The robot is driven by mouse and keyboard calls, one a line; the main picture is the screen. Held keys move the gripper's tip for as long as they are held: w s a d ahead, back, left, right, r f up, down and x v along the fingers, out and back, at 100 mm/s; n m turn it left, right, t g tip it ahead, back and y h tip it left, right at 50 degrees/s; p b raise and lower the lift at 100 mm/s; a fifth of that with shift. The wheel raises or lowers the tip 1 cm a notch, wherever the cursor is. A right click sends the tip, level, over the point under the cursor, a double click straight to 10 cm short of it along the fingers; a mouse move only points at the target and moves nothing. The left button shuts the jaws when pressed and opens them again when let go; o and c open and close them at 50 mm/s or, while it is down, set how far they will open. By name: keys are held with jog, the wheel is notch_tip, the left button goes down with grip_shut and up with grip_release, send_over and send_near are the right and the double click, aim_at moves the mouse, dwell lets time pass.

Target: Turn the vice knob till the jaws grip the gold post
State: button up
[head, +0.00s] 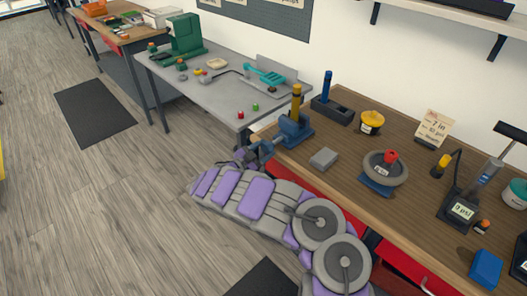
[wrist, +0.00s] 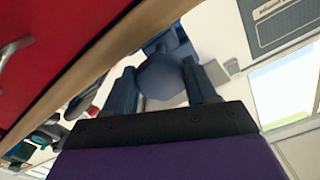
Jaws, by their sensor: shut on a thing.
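The blue vice (head: 293,130) stands at the left front corner of the wooden workbench. The gold post (head: 296,103) stands upright at the vice; the small view does not show whether the jaws touch it. My gripper (head: 264,149) reaches the vice's near left side, just off the bench edge. In the wrist view the blue vice knob (wrist: 160,77) sits between the two dark blue fingers of my gripper (wrist: 165,84), which are shut on it. The gold post does not show clearly in the wrist view.
A grey block (head: 323,158) lies right of the vice, with a round wheel-like part (head: 385,168) farther right. A blue post in a dark holder (head: 331,110) stands behind. A grey table (head: 215,90) adjoins on the left. The floor at left is open.

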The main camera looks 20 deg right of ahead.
jog(key=shift+f+m, duration=0.1)
jog(key=shift+m, duration=0.5)
jog(key=o, duration=0.8)
jog(key=shift+w+f, duration=0.1)
jog(key=shift+w, duration=0.05)
jog(key=shift+o, duration=1.3)
jog(key=p+v, duration=0.2)
jog(key=v, duration=1.5)
jog(key=shift+a, duration=0.25)
